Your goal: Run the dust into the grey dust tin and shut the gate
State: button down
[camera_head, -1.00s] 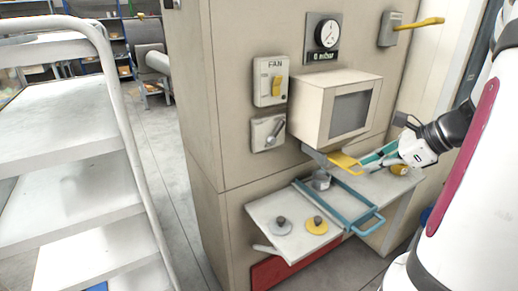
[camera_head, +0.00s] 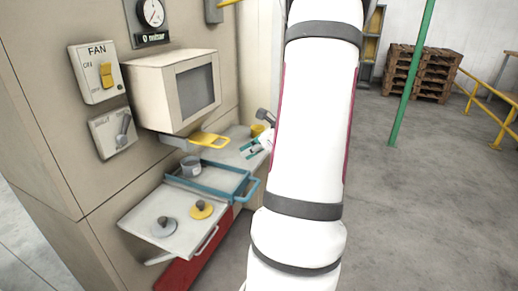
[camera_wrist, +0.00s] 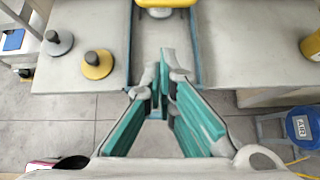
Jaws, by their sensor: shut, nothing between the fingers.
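The grey dust tin (camera_head: 190,166) stands upright and open in the blue-railed slide (camera_head: 215,181) below the hopper box (camera_head: 172,88). The yellow gate handle (camera_head: 209,140) sticks out under the hopper, above and right of the tin. It also shows at the top edge of the wrist view (camera_wrist: 165,12). My gripper (camera_wrist: 165,73) is shut and empty, pointing at the slide between its blue rails in the wrist view. In the head view my arm hides most of the gripper.
A grey lid (camera_head: 165,227) and a yellow lid (camera_head: 201,210) lie on the left shelf. A yellow tin (camera_head: 257,130) stands on the right shelf. A FAN switch (camera_head: 105,75) and a lever (camera_head: 124,128) are on the wall. A blue stool (camera_wrist: 302,127) stands right.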

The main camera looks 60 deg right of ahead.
jog(key=shift+w+a+r, duration=0.1)
jog(key=shift+w+r, duration=0.1)
jog(key=shift+w, duration=0.8)
jog(key=shift+w+r, duration=0.15)
jog(key=shift+w, duration=0.85)
jog(key=w, duration=0.7)
jog(key=shift+w+a, duration=0.2)
jog(key=shift+a, duration=0.1)
